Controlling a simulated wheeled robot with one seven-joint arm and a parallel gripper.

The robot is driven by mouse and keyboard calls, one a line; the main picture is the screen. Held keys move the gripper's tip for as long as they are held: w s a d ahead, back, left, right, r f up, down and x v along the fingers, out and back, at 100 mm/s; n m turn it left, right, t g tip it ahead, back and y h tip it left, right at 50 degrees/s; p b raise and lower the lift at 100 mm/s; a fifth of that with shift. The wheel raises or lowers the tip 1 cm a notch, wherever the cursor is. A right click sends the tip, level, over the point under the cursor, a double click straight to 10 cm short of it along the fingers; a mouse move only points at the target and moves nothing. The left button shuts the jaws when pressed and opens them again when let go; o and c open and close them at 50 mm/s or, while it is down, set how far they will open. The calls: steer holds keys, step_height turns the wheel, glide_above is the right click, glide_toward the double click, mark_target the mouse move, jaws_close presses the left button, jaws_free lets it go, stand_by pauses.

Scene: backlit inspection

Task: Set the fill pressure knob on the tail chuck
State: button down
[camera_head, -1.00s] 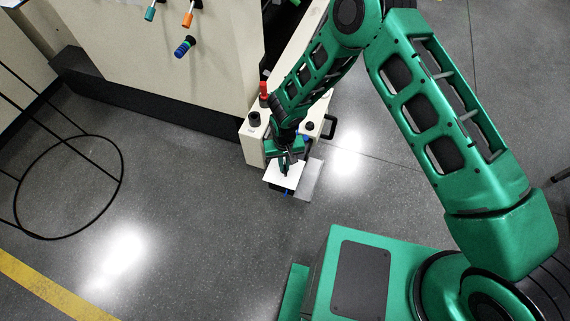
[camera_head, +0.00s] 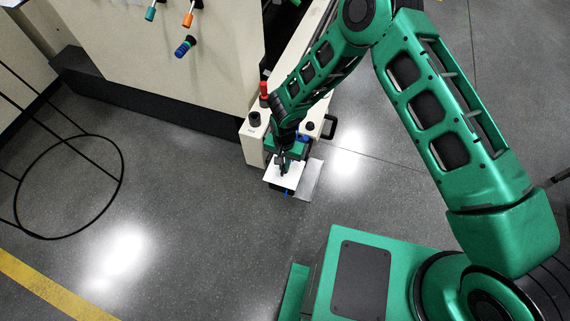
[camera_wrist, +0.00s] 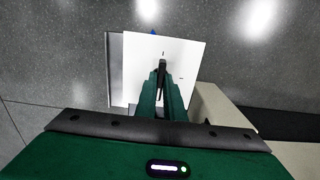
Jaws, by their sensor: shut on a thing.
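My gripper (camera_wrist: 161,80) reaches over a white plate (camera_wrist: 188,58) that carries a few small dark marks. Its two green fingers are shut on a narrow black knob (camera_wrist: 162,67) in front of the plate's middle. Most of the knob is hidden between the fingers. In the head view the white plate (camera_head: 272,180) sits at the near end of the long cream housing, with my gripper (camera_head: 283,170) over it. The knob's exact setting cannot be read.
The cream housing bears a black knob (camera_head: 254,119), a red-topped part (camera_head: 264,93), another black knob (camera_head: 310,126) and a black side handle (camera_head: 329,127). A large cream cabinet (camera_head: 170,60) stands left. A black wire hoop (camera_head: 70,187) is farther left. The floor in front is clear.

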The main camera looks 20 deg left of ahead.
steer(key=shift+w+a+r, duration=0.1)
steer(key=shift+w+r, duration=0.05)
steer(key=shift+w, duration=0.3)
steer(key=c, duration=2)
jaws_free()
steer(key=shift+o, duration=0.7)
steer(key=shift+s, duration=0.2)
step_height(320, 180, up, 11)
steer(key=shift+f, duration=0.2)
